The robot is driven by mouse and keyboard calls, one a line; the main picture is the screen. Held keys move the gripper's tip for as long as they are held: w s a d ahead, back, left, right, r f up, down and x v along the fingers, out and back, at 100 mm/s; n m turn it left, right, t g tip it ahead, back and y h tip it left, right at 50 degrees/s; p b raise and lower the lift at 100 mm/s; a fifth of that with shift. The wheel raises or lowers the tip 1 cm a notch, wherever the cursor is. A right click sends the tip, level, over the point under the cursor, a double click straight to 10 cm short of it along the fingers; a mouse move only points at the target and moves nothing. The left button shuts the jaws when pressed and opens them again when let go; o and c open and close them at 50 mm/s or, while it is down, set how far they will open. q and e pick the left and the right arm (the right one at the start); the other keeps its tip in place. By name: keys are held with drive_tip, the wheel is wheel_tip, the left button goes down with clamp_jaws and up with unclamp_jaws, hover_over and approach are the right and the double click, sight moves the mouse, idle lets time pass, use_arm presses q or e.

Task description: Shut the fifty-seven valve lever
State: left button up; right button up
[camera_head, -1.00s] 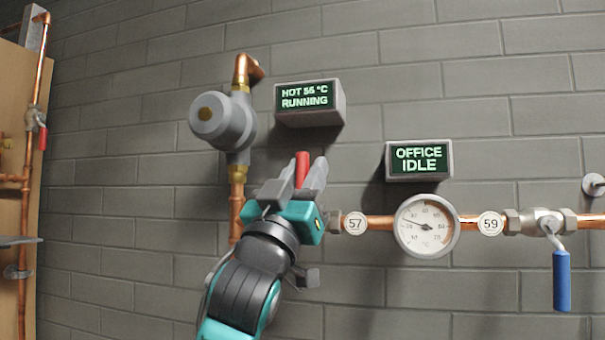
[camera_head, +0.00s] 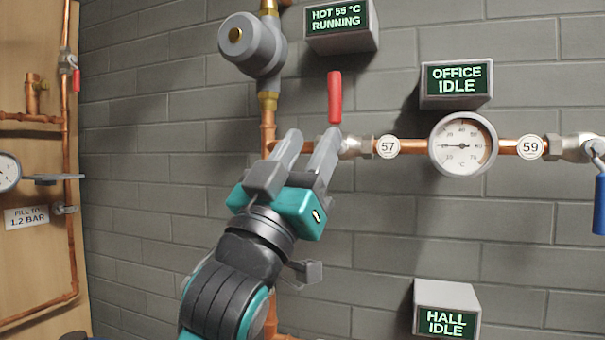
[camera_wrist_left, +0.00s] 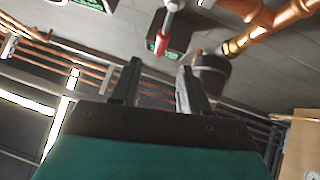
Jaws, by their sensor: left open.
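The red-handled lever (camera_head: 335,97) beside the tag 57 (camera_head: 388,147) points straight up, across the horizontal copper pipe. My left gripper (camera_head: 312,136) is open. In the head view its fingertips sit just below and left of the red handle, and the right finger hides the lever's lower part. In the left wrist view the red handle (camera_wrist_left: 163,42) appears just beyond the gap between the open fingers (camera_wrist_left: 159,66). Nothing is between the fingers. Whether a finger touches the lever I cannot tell. My right gripper is not in view.
A blue lever (camera_head: 600,205) hangs down by tag 59 (camera_head: 530,147). A dial gauge (camera_head: 463,145) sits between the tags. A grey pump (camera_head: 252,45) is up left. Display boxes read HOT (camera_head: 341,25), OFFICE (camera_head: 456,83) and HALL (camera_head: 445,310).

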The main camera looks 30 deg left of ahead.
use_arm(q)
drive_tip(key=shift+b+v, duration=0.65)
drive_tip(key=shift+v, duration=0.25)
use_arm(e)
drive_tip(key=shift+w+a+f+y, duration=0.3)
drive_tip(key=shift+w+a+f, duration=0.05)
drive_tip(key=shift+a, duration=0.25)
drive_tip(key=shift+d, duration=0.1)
